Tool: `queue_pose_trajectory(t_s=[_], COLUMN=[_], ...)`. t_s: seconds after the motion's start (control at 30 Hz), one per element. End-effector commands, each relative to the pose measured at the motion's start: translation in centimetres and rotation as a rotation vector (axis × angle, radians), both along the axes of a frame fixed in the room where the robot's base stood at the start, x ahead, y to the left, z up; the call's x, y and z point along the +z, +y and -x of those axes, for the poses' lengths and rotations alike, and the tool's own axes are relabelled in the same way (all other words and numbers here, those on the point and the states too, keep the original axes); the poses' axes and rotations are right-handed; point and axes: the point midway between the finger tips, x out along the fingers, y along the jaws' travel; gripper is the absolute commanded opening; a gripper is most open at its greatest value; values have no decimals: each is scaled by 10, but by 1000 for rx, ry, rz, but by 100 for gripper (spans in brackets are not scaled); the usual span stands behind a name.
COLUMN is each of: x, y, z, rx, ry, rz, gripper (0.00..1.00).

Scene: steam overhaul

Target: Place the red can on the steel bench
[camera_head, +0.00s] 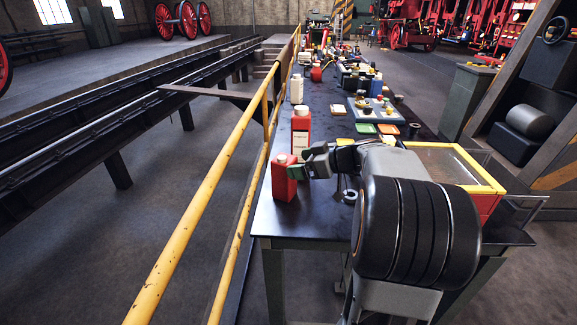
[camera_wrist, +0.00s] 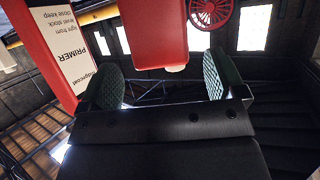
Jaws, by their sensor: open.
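The red can (camera_head: 284,182), with a pale cap, appears upright at the near left end of the steel bench (camera_head: 270,226). Whether its base touches the top is hard to tell. My gripper (camera_head: 304,167) is beside the can's upper part, on its right. In the wrist view, the picture is upside down, and the can (camera_wrist: 150,35) shows beyond and between the open green-padded fingers (camera_wrist: 164,84). I cannot tell whether a finger touches it.
A taller red primer bottle (camera_head: 301,133) stands just behind the can; its label (camera_wrist: 75,50) shows in the wrist view. A white bottle (camera_head: 297,89) is farther back. A yellow railing (camera_head: 200,202) runs along the left. A yellow-rimmed box (camera_head: 497,187) sits at right.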

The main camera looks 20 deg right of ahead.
Motion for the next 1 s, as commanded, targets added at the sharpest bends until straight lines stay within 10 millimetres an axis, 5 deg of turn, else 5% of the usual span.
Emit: queue_pose_trajectory(t_s=[0.3,0.57,0.77,0.9,1.0], x=[19,23,-8,-48,-72], y=[-29,-32,27,84,109], z=[36,46,59,93,120], rx=[-3,3,9,-78,-196], ry=[-1,12,305,646,815], rz=[1,-1,-28,25,100], gripper=[89,89,89,89,89])
